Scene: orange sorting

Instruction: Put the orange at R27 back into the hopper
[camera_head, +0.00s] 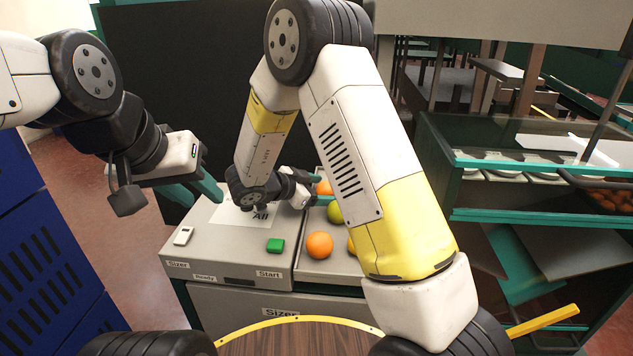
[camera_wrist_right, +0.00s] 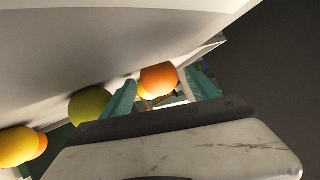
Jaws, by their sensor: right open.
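An orange (camera_head: 323,186) lies at the back of the grey tray (camera_head: 313,266), partly behind my right arm. My right gripper (camera_head: 312,190) is low beside it. In the right wrist view the open teal fingers (camera_wrist_right: 160,98) are on either side of an orange fruit (camera_wrist_right: 158,79); I cannot tell whether they touch it. No R27 label is readable. My left gripper (camera_head: 207,192) is raised left of the sizer, its teal fingers apart and empty. I cannot tell for certain which container is the hopper.
A green fruit (camera_head: 335,212), a nearer orange (camera_head: 320,245) and a partly hidden yellow fruit (camera_head: 350,246) share the tray. The sizer panel has a green Start button (camera_head: 274,246) and a white switch (camera_head: 183,236). A glass-sided machine (camera_head: 470,215) with oranges stands at right.

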